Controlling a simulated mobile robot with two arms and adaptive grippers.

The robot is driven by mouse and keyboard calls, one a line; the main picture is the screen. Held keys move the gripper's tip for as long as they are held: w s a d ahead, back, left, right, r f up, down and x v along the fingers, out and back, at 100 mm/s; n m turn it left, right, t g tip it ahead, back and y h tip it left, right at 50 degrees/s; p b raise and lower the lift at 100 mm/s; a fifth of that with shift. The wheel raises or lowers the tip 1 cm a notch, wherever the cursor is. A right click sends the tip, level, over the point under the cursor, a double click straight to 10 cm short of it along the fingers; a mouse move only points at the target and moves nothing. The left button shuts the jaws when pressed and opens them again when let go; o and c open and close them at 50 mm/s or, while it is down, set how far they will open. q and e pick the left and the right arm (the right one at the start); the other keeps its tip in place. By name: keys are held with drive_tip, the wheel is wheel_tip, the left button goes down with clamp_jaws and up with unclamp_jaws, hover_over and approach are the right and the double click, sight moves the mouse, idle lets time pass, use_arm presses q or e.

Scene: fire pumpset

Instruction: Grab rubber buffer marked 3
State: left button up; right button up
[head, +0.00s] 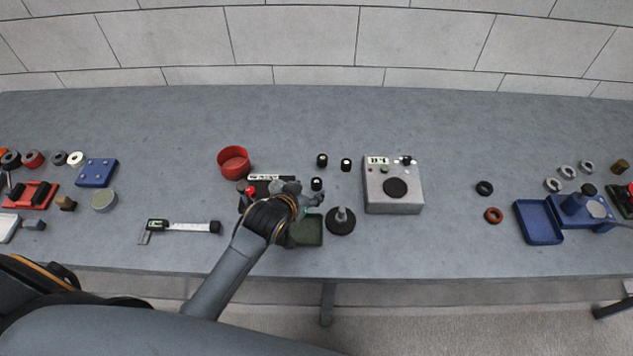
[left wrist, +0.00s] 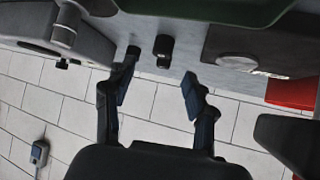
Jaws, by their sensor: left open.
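Three small black rubber buffers with pale tops stand on the table in the head view: one at the back left (head: 322,160), one to its right (head: 346,165), and one nearer (head: 316,184). Their numbers are too small to read. My left gripper (head: 305,198) is beside the nearest buffer, partly hidden by its own wrist. In the left wrist view the gripper (left wrist: 157,92) is open and empty. A black buffer (left wrist: 163,48) shows beyond the gap between its fingers, apart from them. Another dark buffer (left wrist: 132,52) is close to one finger. My right gripper is not in view.
A green tray (head: 310,240) and a round black base with a post (head: 341,222) are close to the left gripper. A grey tester box (head: 393,205) stands to the right and a red bowl (head: 234,160) to the left. The table behind the buffers is clear.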

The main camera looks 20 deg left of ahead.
sight(316, 182)
use_arm(q)
drive_tip(key=x, duration=0.3)
drive_tip(key=shift+w+a+f, duration=0.1)
drive_tip(key=shift+w+f, duration=0.05)
drive_tip(key=shift+w, duration=0.1)
drive_tip(key=shift+p+x, duration=0.5)
drive_tip(key=shift+x, duration=2.1)
drive_tip(key=shift+w, duration=0.1)
drive_tip(key=c, duration=1.1)
